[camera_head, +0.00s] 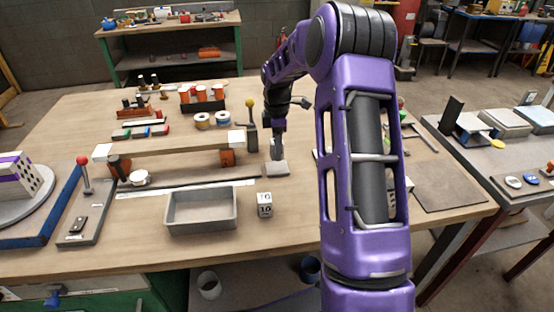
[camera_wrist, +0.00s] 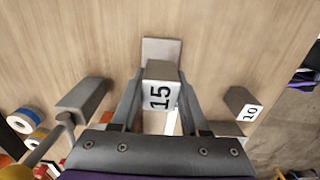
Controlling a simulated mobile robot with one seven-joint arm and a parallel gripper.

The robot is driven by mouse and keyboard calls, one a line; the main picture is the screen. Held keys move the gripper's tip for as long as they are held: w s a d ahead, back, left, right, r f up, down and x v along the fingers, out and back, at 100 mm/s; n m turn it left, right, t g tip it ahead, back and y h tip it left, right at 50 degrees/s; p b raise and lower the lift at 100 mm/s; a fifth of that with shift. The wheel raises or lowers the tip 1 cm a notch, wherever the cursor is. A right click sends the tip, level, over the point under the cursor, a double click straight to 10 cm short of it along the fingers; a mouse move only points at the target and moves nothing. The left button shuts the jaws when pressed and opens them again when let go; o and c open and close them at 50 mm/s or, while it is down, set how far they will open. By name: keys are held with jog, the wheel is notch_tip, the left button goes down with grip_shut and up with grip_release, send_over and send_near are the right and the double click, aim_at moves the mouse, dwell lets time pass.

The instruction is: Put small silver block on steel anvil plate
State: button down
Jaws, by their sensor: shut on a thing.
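My gripper (camera_head: 277,136) is shut on a small silver-grey block (camera_wrist: 160,92) with a white face marked 15. In the wrist view the block sits between both fingers (camera_wrist: 158,80). A small flat grey plate (camera_head: 279,169), which looks like the steel anvil plate, lies on the table under the gripper. In the wrist view the plate (camera_wrist: 161,47) shows just beyond the block, partly hidden by it. The block (camera_head: 277,153) is over or at the plate's back part in the head view; I cannot tell whether they touch.
A second block marked 10 (camera_head: 265,205) stands in front of the plate, beside a grey open tray (camera_head: 201,213). A long wooden beam (camera_head: 170,146) lies further left. My arm hides part of the right side.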

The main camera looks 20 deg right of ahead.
jog(key=shift+f, duration=1.9)
jog(key=shift+f, duration=0.15)
jog(key=shift+c, duration=2)
grip_release()
notch_tip(320, 180, up, 12)
jog(key=shift+r+p, duration=0.15)
jog(key=shift+p, duration=0.5)
jog(key=shift+a, duration=0.1)
